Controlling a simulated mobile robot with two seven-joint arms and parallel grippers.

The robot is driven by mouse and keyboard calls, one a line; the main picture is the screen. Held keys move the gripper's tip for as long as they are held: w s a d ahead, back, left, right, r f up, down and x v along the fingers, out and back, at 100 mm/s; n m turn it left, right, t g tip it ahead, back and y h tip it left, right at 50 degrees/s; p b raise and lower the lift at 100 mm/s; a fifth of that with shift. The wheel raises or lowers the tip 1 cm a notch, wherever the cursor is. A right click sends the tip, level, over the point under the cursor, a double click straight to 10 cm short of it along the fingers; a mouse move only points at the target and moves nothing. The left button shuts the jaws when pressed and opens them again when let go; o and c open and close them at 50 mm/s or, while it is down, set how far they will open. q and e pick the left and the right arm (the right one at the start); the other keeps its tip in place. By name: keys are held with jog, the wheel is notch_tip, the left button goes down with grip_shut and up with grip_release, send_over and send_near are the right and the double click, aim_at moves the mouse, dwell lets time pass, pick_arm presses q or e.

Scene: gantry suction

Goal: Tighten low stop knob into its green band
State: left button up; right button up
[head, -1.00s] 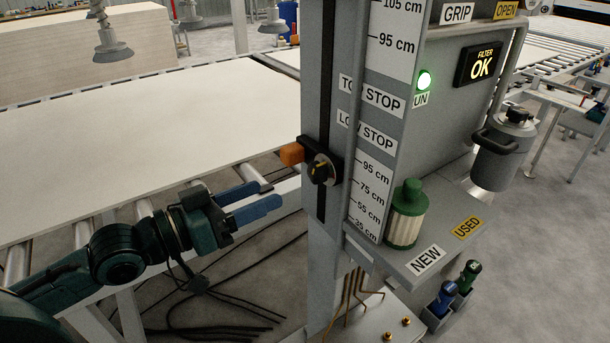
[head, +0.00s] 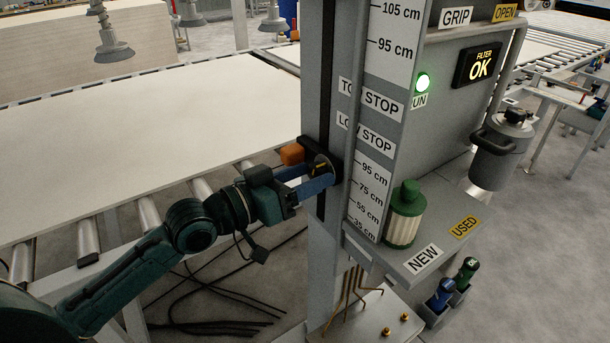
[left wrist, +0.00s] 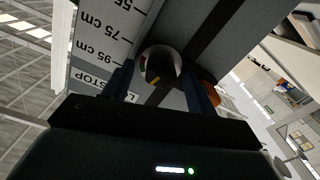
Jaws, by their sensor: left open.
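The low stop knob (head: 322,164) is a dark round knob with a yellow mark, on the slotted column beside the LOW STOP label (head: 366,134). In the left wrist view the knob (left wrist: 160,66) shows a pale rim and sits between my two blue fingers. My left gripper (head: 326,174) is open, with its fingertips at the knob, one on either side; I cannot tell whether they touch it. The fingers partly hide the knob in the head view. My right gripper is not in view.
An orange block (head: 292,154) sticks out left of the knob. A pale board (head: 150,145) lies on the roller conveyor at left. A green-topped filter (head: 406,212) stands on the shelf (head: 395,259) at right. Black cables lie on the floor below my arm.

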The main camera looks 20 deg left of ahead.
pick_arm(q)
jog(key=c, duration=1)
jog(key=m+p, duration=0.1)
jog(key=m, duration=0.2)
jog(key=shift+r+p, duration=0.2)
jog(key=shift+p, duration=0.1)
jog(key=shift+m, duration=0.8)
jog(key=shift+f+m+p, duration=0.1)
jog(key=shift+m+p, duration=0.2)
jog(key=o, duration=1)
